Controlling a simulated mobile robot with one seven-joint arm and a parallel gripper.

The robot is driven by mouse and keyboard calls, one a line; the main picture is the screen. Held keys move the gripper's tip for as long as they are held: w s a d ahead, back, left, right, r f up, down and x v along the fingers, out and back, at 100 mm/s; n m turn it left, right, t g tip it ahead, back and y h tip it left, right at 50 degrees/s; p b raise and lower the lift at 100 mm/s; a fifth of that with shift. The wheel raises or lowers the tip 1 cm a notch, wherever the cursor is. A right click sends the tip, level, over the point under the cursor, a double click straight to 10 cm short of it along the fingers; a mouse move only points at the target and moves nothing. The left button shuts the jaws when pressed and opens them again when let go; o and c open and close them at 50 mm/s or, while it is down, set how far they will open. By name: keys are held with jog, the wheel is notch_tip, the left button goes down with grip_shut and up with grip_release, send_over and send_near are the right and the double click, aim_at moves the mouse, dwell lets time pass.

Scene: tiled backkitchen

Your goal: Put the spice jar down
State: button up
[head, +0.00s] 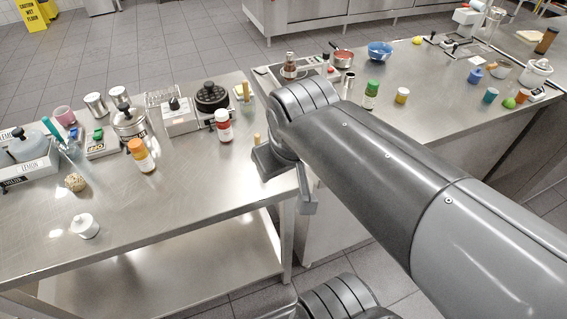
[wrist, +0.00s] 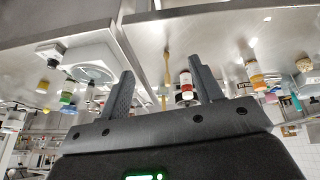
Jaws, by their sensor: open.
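Several spice jars stand upright on the steel counters. A red-capped jar (head: 223,126) stands on the left counter, left of my gripper (head: 282,178). It also shows in the wrist view (wrist: 186,80), beside the right finger and some way beyond it. An orange-capped jar (head: 142,157) stands farther left. A green-capped jar (head: 371,95) and a yellow-capped jar (head: 402,96) stand on the right counter. I cannot tell which jar the task means. My gripper is open, with nothing held between its fingers, near the left counter's right edge. My arm hides part of the counters.
A slim tan thing (head: 257,139) stands close by my gripper and shows between the fingers in the wrist view (wrist: 167,66). Bare steel (head: 190,195) lies in the middle.

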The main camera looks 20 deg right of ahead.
jog(key=shift+o, duration=0.4)
jog(key=shift+s+a+r+m+t+y, duration=0.2)
jog(key=shift+s+r+m+t+y, duration=0.1)
jog(key=shift+s+r+m+t, duration=0.25)
jog(key=shift+w, duration=0.15)
